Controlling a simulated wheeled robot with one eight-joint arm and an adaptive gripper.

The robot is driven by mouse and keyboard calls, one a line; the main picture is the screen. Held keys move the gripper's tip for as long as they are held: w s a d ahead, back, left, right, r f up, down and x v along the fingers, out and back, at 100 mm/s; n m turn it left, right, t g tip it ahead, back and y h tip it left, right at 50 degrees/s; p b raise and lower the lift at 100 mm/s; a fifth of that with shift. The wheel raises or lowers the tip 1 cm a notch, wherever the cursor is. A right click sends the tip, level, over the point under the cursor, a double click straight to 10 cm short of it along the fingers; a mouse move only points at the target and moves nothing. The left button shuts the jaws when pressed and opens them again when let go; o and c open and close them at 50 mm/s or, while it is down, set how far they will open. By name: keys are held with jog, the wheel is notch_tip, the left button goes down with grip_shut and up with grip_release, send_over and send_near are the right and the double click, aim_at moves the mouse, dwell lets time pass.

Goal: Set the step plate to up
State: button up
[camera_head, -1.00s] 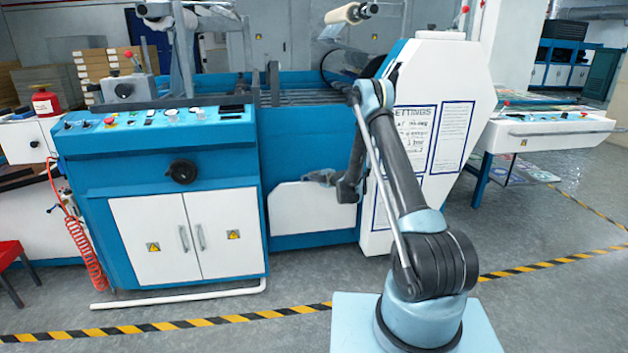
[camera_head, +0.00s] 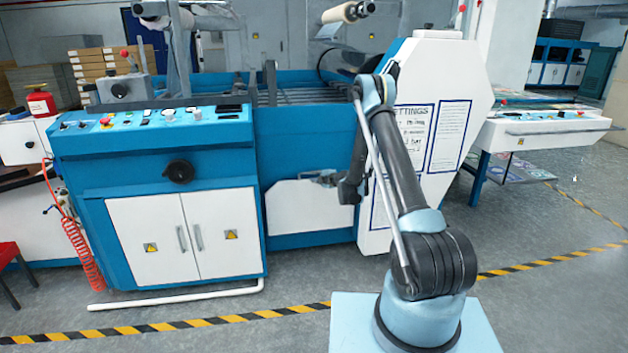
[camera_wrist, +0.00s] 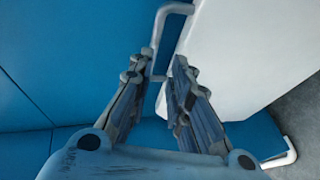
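The step plate (camera_head: 300,212) is a white panel low on the blue machine front, between the white-doored cabinet and the large white side panel. In the head view it looks close to the blue face; its exact tilt is hard to tell. In the wrist view the white plate (camera_wrist: 245,50) fills the upper right, with a pale U-shaped handle (camera_wrist: 172,9) at its left edge. My gripper (camera_wrist: 166,64) is open, its fingers on either side of the handle's near end. Contact is not clear. In the head view my gripper (camera_head: 318,178) is at the plate's upper edge.
The blue cabinet (camera_head: 150,237) with white doors and a black knob (camera_head: 179,171) stands left of the plate. The white side panel (camera_head: 450,90) with printed sheets is to the right, partly behind my arm. Yellow-black floor tape (camera_head: 235,318) crosses the clear floor in front.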

jog(key=v, duration=0.9)
jog(key=shift+d, duration=0.15)
